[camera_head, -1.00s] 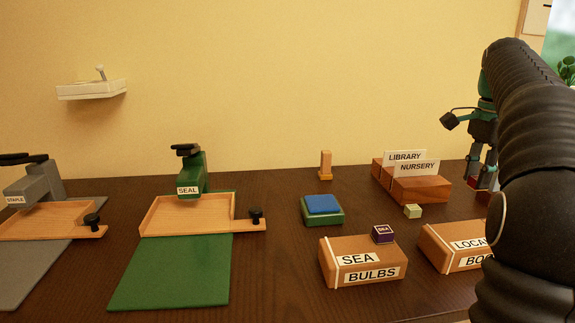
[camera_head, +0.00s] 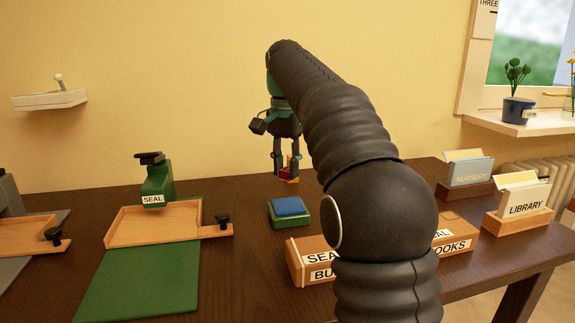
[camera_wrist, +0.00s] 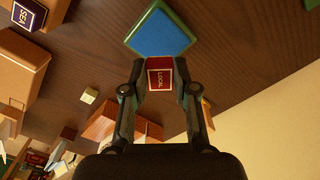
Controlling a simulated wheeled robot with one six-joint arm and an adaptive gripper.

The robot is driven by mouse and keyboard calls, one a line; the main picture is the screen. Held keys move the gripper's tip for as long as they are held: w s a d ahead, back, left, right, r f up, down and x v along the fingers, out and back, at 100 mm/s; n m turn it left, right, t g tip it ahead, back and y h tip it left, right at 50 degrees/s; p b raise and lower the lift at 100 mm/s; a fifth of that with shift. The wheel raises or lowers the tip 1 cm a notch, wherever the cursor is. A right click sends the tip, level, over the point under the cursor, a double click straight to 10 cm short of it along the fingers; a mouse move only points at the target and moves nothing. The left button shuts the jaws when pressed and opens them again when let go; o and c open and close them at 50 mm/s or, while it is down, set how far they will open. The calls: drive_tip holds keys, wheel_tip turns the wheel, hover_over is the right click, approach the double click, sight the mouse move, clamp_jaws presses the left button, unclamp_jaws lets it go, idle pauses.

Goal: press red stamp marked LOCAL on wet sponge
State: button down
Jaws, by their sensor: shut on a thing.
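My gripper (camera_head: 287,172) is shut on the red stamp marked LOCAL (camera_wrist: 160,74). In the wrist view the stamp sits between both fingertips with its label facing the camera. In the head view only a small red part of it shows. The blue sponge (camera_head: 290,206) lies in a green tray (camera_head: 291,219) on the dark desk; it also shows in the wrist view (camera_wrist: 162,36), just beyond the stamp. In the head view my gripper appears above and behind the sponge, with the stamp apart from it.
A small wooden block (camera_wrist: 207,112) is beside my right finger in the wrist view. A SEA box (camera_head: 308,262) stands in front, partly hidden by my arm. The green SEAL press (camera_head: 158,185) is left of the sponge. A pale cube (camera_wrist: 90,95) lies nearby.

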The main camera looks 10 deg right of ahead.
sight(287, 179)
drive_tip(key=shift+f+b, duration=0.45)
drive_tip(key=shift+f, duration=2.45)
drive_tip(key=shift+f, duration=0.65)
idle(0.8)
drive_tip(key=shift+r+p, duration=0.5)
drive_tip(key=shift+r, duration=3.1)
